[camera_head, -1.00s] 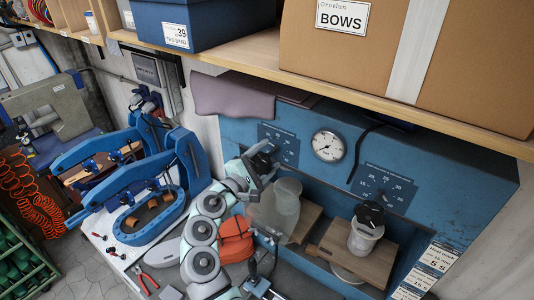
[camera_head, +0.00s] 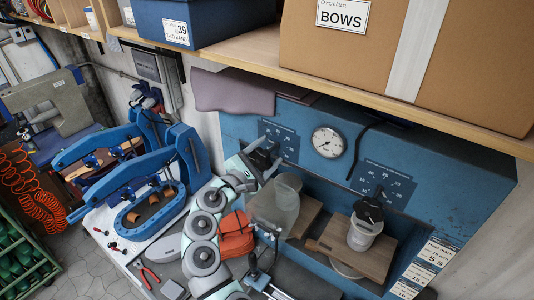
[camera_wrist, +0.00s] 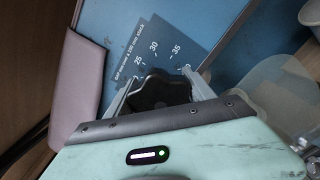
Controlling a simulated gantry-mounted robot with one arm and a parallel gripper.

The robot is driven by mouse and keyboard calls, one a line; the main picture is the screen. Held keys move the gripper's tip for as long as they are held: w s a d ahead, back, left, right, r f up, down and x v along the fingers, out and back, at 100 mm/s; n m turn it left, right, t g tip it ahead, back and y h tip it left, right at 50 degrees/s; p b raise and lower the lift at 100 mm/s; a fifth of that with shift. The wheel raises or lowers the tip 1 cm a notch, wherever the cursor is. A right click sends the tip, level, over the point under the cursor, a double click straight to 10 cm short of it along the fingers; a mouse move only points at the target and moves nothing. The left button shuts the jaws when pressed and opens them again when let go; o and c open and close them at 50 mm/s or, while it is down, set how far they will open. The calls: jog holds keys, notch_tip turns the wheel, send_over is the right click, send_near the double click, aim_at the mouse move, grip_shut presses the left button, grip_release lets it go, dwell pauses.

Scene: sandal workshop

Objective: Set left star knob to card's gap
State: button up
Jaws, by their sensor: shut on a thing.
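The left star knob (camera_wrist: 158,92) is black and lobed, and sits in front of a blue dial plate with white numbers (camera_wrist: 165,48) in the wrist view. My gripper (camera_wrist: 160,95) is shut on this knob, with a grey finger on each side. In the head view my gripper (camera_head: 262,160) is at the left dial (camera_head: 285,140), and the knob is mostly hidden behind it. The right star knob (camera_head: 369,209) is black and stands before the right dial plate (camera_head: 388,182). A card with printed figures (camera_head: 428,268) hangs at the machine's lower right.
A round gauge (camera_head: 328,142) sits between the dials. Clear guards (camera_head: 275,205) stand just below my gripper. A wooden block (camera_head: 350,245) and a white cup (camera_head: 362,236) are at right. A shelf edge (camera_head: 300,75) with boxes overhangs the machine. A mauve cloth (camera_wrist: 80,80) lies left of the dial.

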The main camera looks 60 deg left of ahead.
jog(key=o, duration=1.4)
jog(key=shift+c, duration=0.2)
jog(key=shift+s, duration=0.1)
jog(key=b+v, duration=0.3)
jog(key=v, duration=0.7)
jog(key=shift+s+d+b, duration=0.2)
jog(key=shift+s+b, duration=0.05)
jog(key=shift+b, duration=0.05)
jog(key=shift+s, duration=0.1)
